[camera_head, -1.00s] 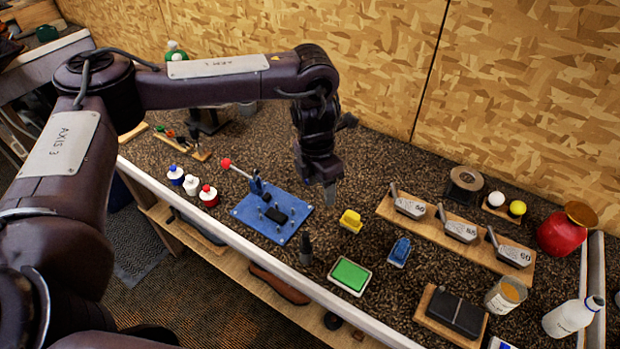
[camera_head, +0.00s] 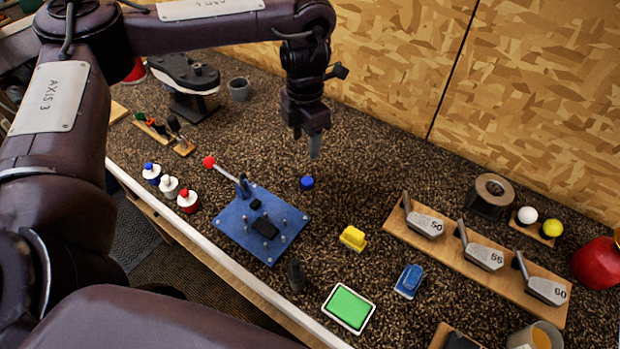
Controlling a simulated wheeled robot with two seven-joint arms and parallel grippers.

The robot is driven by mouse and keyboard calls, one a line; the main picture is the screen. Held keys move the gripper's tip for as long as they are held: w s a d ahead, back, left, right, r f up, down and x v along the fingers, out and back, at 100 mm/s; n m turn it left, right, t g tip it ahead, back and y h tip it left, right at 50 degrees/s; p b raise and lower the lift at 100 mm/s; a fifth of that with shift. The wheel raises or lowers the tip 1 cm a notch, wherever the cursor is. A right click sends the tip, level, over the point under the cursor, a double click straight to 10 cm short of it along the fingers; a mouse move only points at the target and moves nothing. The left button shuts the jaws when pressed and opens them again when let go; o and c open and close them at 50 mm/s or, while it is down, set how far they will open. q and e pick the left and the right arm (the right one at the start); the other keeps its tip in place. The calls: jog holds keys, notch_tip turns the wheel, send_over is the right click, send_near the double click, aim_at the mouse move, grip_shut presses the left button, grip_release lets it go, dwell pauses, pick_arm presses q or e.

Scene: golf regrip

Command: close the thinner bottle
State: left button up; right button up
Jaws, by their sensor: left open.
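A small blue cap (camera_head: 307,183) lies on the speckled bench top, just behind the blue plate. My left gripper (camera_head: 314,152) is open, points down and appears above the cap, apart from it. I cannot tell the exact height between them. The larger white bottle seen earlier at the far right is outside the view now. My right gripper is not in view.
A blue plate (camera_head: 232,222) with a red-knobbed lever is left of centre. A yellow block (camera_head: 352,238), a green pad (camera_head: 348,308) and a blue brush-like block (camera_head: 409,281) lie in front. A wooden rack (camera_head: 453,255) holds numbered club heads. A red container (camera_head: 598,263) stands right.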

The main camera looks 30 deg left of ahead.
pick_arm(q)
jog(key=b, duration=0.4)
send_over(308, 180)
jog(key=f, duration=0.4)
jog(key=shift+a+f, duration=0.2)
jog(key=shift+f, duration=0.4)
jog(key=shift+r, duration=0.1)
jog(key=shift+f+b, duration=0.35)
jog(key=shift+f, duration=1)
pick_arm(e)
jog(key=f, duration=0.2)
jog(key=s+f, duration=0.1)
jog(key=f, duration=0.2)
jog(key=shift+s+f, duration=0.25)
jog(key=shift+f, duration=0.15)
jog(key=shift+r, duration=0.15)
pick_arm(q)
jog(key=f, duration=0.1)
jog(key=f+p, duration=0.1)
jog(key=f, duration=0.1)
jog(key=f+p, duration=0.1)
jog(key=shift+d+f, duration=0.25)
jog(key=shift+f, duration=0.35)
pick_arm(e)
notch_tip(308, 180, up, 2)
